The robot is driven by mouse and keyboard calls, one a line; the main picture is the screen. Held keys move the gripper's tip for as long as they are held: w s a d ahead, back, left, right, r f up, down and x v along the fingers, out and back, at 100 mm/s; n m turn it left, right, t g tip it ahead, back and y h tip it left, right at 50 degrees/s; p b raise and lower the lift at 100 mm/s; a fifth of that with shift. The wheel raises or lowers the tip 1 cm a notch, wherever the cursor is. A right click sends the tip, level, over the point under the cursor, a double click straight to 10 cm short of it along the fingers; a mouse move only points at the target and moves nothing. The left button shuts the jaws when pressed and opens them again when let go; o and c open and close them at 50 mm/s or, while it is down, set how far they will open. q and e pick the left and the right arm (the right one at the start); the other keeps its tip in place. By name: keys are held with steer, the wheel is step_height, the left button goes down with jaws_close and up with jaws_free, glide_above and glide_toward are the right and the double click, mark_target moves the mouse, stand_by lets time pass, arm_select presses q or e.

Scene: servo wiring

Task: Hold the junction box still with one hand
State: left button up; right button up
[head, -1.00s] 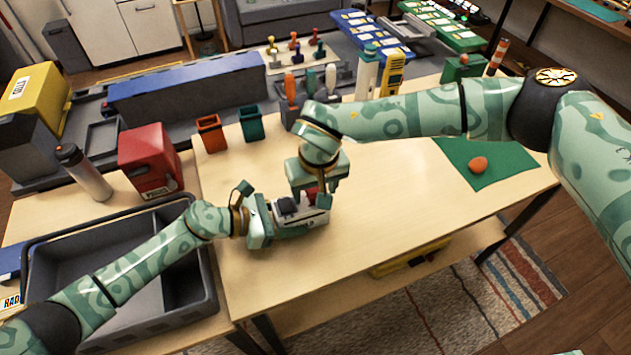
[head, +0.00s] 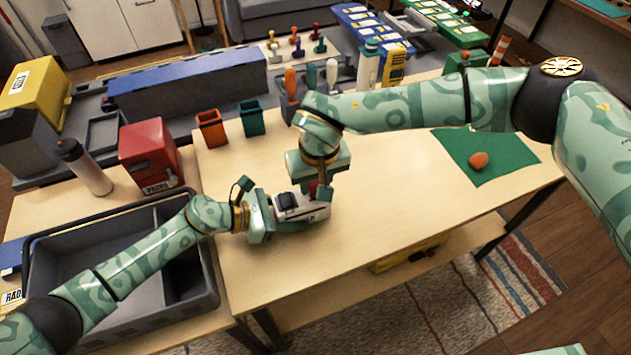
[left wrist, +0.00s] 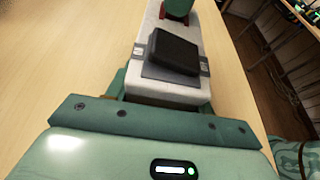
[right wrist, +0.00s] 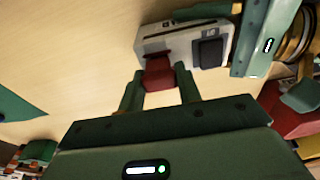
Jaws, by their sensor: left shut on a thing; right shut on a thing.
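The junction box (head: 306,209) is a pale grey-white block with a black raised cover, lying on the wooden table. It also shows in the left wrist view (left wrist: 190,92) and in the right wrist view (right wrist: 180,45). My left gripper (head: 272,217) is shut on the box's left end. My right gripper (right wrist: 160,85) comes from above and is shut on a red block (right wrist: 158,76) at the box's other end. The red block appears to touch the box; whether it is seated in it I cannot tell. My left fingertips are mostly hidden.
A dark grey bin (head: 112,312) stands at the left. A red box (head: 150,155), an orange cup (head: 210,130) and a green cup (head: 251,119) stand behind. A green mat (head: 512,153) with an orange ball (head: 478,160) lies at right. The table between is clear.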

steer(key=shift+r, duration=1.3)
steer(key=shift+r, duration=1.85)
arm_select(q)
steer(key=o, duration=1.2)
